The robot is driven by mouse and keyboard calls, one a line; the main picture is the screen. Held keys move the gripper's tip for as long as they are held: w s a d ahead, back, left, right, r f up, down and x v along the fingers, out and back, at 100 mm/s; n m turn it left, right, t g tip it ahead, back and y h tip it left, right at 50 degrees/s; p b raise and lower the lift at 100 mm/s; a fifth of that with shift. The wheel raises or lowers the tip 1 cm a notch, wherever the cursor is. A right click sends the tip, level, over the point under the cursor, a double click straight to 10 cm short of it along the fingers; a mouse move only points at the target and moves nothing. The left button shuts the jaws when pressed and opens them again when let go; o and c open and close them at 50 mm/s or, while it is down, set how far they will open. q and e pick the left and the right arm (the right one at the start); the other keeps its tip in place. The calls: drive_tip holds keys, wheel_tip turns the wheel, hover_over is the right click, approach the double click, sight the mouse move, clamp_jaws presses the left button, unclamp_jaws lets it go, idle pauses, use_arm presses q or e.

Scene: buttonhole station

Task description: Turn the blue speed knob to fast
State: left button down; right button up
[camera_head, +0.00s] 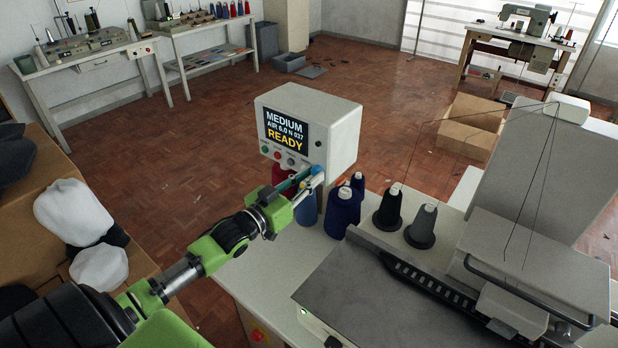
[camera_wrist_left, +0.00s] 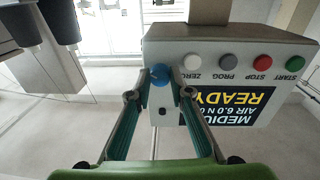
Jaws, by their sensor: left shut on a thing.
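The blue speed knob (camera_wrist_left: 160,74) is on the face of the white control box (camera_head: 342,130), at the end of its row of buttons. My left gripper (camera_head: 312,178) reaches up from the lower left in the head view and is shut on the knob, with one finger on each side. The wrist view shows the box upside down, with the knob between the fingertips (camera_wrist_left: 161,80). The box's display (camera_head: 286,130) reads MEDIUM, AIR 6.0 N 037 and READY. My right gripper is not in view.
Blue thread cones (camera_head: 342,212) and dark grey cones (camera_head: 421,226) stand close to the right of the gripper. A red cone is partly hidden behind it. The grey sewing machine (camera_head: 545,180) fills the right. White, grey, red and green buttons line the box face beside the knob.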

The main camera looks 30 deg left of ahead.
use_arm(q)
drive_tip(key=c, duration=1.8)
unclamp_jaws()
drive_tip(key=s, duration=0.4)
drive_tip(key=s+a, duration=0.1)
drive_tip(key=s, duration=0.7)
drive_tip(key=shift+a+f, duration=0.25)
drive_tip(key=shift+a, duration=0.05)
